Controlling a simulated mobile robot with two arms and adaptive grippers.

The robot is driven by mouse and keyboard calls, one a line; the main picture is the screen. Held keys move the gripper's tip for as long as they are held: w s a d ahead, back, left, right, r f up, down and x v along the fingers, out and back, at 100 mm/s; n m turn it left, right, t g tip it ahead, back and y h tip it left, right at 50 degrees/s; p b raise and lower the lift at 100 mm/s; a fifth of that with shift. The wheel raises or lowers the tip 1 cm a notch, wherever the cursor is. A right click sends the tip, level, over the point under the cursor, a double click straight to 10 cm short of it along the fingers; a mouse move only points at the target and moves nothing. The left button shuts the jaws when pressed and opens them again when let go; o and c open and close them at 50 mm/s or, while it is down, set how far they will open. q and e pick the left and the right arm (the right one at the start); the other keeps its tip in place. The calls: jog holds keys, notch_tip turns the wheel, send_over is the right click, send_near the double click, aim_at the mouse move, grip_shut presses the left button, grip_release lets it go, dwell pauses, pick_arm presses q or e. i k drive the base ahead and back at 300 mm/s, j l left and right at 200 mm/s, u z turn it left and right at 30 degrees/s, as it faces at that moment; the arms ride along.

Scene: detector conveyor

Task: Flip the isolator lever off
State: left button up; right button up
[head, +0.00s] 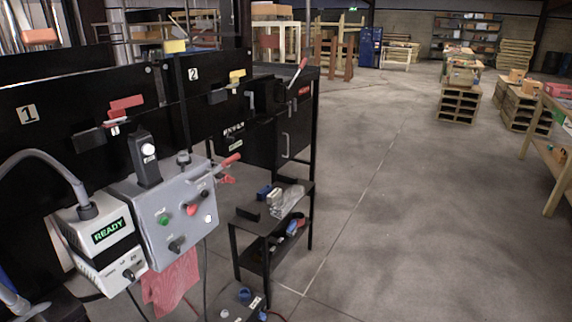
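A second red handle (231,160) sticks out from the right side of the grey control box (175,215). I cannot tell from any label which one is the isolator lever. The grey box also carries a green button (164,219), a red knob (192,209) and dark knobs. Neither of my grippers shows in the head view.
A white unit with a lit READY display (109,231) and a grey hose stands at the left. A small black shelf stand (248,225) holds small parts. A red cloth (172,285) hangs below the box. Open floor lies to the right; pallets (459,104) stand further back.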

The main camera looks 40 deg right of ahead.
aim_at(229, 161)
jog(key=z, duration=0.95)
jog(key=i+l+u, duration=0.15)
jog(key=i+l, duration=0.2)
jog(key=i+l+u, duration=0.15)
jog(key=i+l, duration=0.15)
jog(key=l, duration=0.25)
jog(key=i+l+u, duration=0.1)
jog(key=i+l, duration=0.15)
jog(key=l, duration=0.3)
jog(key=i+l+u, duration=0.15)
jog(key=l, duration=0.35)
jog(key=i+l+u, duration=0.15)
jog(key=i+l, duration=0.2)
jog(key=l, duration=0.25)
jog(key=i+l+u, duration=0.15)
jog(key=l, duration=0.45)
jog(key=i+l+u, duration=0.1)
jog(key=l, duration=0.5)
jog(key=i+l+u, duration=0.15)
jog(key=l, duration=0.45)
jog(key=i, duration=0.1)
